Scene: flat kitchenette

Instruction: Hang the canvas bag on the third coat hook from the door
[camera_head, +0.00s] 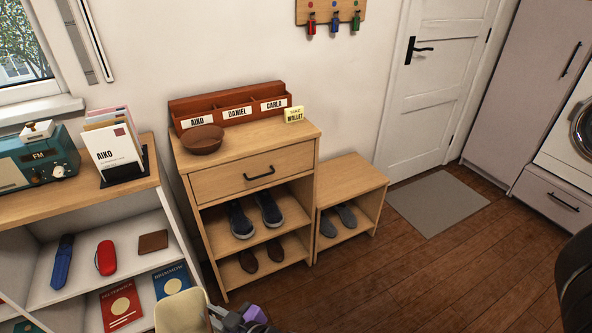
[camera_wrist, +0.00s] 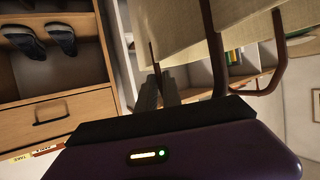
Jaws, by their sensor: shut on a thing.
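The canvas bag (camera_head: 183,312) shows as a cream shape at the bottom edge of the head view, mostly cut off. In the wrist view the bag (camera_wrist: 185,25) is large and beige with brown straps (camera_wrist: 215,50). My gripper (camera_head: 224,318), purple and grey, is just right of the bag in the head view. In the wrist view its dark fingers (camera_wrist: 160,92) are close together at a brown strap, shut on the bag; the exact grip point is partly hidden. The white door (camera_head: 435,80) is shut at the back right. No coat hooks for the bag are visible.
A wooden shoe cabinet (camera_head: 250,160) with bowl and letter sorter stands ahead, a low bench (camera_head: 352,178) beside it. A shelf unit (camera_head: 185,225) is at left. A small key board (camera_head: 331,10) hangs above. Wooden floor (camera_head: 400,275) is open at right, with a grey mat (camera_head: 438,202).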

